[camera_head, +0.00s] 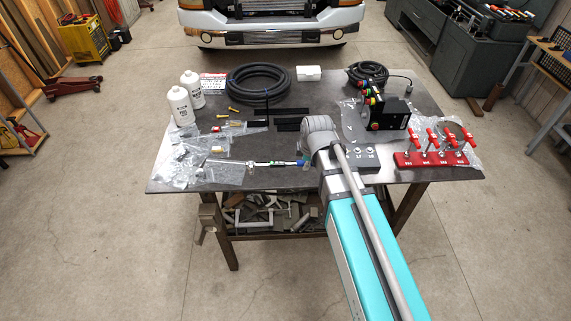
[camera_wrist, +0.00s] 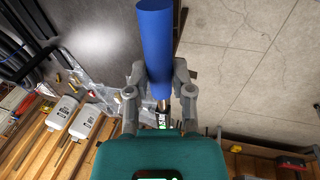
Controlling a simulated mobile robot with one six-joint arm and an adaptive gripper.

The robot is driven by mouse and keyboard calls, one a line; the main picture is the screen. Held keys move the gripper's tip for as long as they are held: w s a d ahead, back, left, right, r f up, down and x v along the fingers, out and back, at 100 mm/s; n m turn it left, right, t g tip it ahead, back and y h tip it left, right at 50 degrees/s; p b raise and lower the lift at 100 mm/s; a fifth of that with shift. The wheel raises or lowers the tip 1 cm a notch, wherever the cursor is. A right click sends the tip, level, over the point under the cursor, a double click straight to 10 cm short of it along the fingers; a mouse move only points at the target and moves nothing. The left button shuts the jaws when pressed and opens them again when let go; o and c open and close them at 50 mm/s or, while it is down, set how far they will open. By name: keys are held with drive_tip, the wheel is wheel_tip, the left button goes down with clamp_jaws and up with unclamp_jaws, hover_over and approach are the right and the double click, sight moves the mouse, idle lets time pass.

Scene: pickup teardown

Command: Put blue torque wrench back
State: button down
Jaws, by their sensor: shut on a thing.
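The torque wrench has a thick blue handle (camera_wrist: 155,45) that fills the upper middle of the wrist view. My gripper (camera_wrist: 158,85) is shut around it near the handle's lower end, with one finger on each side. In the head view the wrench's thin silver shaft (camera_head: 268,163) points left over the front of the table, with a bit of blue beside my arm. My arm hides the gripper and most of the handle there. I cannot tell how far the wrench is above the tabletop.
The dark table (camera_head: 225,125) holds clear plastic bags (camera_head: 185,165), white bottles (camera_head: 180,105), a coiled black hose (camera_head: 258,78), a black box (camera_head: 390,115) and a red rack (camera_head: 430,158) of red-handled tools. A grey block (camera_head: 357,157) lies just right of my arm.

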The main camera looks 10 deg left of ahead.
drive_tip(key=w+a+f+b, duration=0.1)
drive_tip(key=w+f+b, duration=0.1)
drive_tip(key=w, duration=0.1)
drive_tip(key=w+a+f+b, duration=0.1)
drive_tip(key=w+f+b, duration=0.1)
drive_tip(key=w+f, duration=0.1)
drive_tip(key=w+a+f+b, duration=0.1)
drive_tip(key=w+f+b, duration=0.1)
drive_tip(key=w+b, duration=0.1)
drive_tip(key=shift+w+a+f, duration=0.25)
drive_tip(key=shift+w+a, duration=0.05)
drive_tip(key=shift+w, duration=0.25)
drive_tip(key=shift+w+a+f+b, duration=0.15)
drive_tip(key=shift+w+f+b, duration=0.3)
drive_tip(key=shift+w+a+f+b, duration=0.1)
drive_tip(key=shift+w+f+b, duration=0.15)
drive_tip(key=shift+f+b, duration=0.2)
drive_tip(key=shift+w+f+b, duration=0.15)
drive_tip(key=shift+f+b, duration=0.15)
drive_tip(key=shift+b, duration=0.05)
drive_tip(key=shift+f+b, duration=1.2)
drive_tip(key=shift+f, duration=0.05)
drive_tip(key=c, duration=0.5)
unclamp_jaws()
